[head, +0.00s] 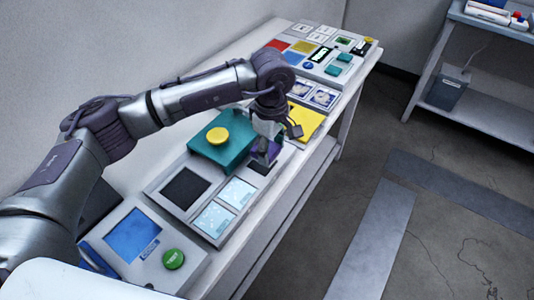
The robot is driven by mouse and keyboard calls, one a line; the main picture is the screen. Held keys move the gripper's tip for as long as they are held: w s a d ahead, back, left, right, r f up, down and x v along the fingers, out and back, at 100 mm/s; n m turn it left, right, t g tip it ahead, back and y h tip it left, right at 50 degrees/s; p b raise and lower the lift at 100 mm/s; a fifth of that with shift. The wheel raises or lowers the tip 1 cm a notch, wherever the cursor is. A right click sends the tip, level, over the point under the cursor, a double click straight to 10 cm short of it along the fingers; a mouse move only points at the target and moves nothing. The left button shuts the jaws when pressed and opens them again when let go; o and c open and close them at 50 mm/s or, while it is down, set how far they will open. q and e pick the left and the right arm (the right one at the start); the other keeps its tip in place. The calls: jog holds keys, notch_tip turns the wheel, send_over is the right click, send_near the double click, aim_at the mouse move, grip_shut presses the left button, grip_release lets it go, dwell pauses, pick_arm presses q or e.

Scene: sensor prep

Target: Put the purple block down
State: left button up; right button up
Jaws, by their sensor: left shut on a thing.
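The purple block (267,156) is in my left gripper (267,142), which is shut on it. The gripper points down over the right side of a grey tray (168,208) with dark and pale blue squares. The fingers partly hide the block, and I cannot tell whether it touches the surface below. A teal box with a yellow button (217,135) stands just left of the gripper. My right gripper is not in view.
A panel with a blue screen and green button (173,259) is at the near end of the bench. A yellow sheet (307,121) and coloured panels lie farther back. A shelf unit (490,119) stands at the right. The floor between is clear.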

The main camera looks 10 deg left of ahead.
pick_arm(q)
jog(key=shift+w+a+f, duration=0.45)
jog(key=shift+a, duration=0.1)
notch_tip(320, 180, down, 4)
jog(key=shift+r+p, duration=0.1)
jog(key=shift+p, duration=0.5)
jog(key=shift+f, duration=0.25)
jog(key=o, duration=1.1)
jog(key=shift+r, duration=0.15)
notch_tip(320, 180, up, 12)
jog(key=shift+a+b, duration=0.1)
jog(key=shift+b, duration=1.05)
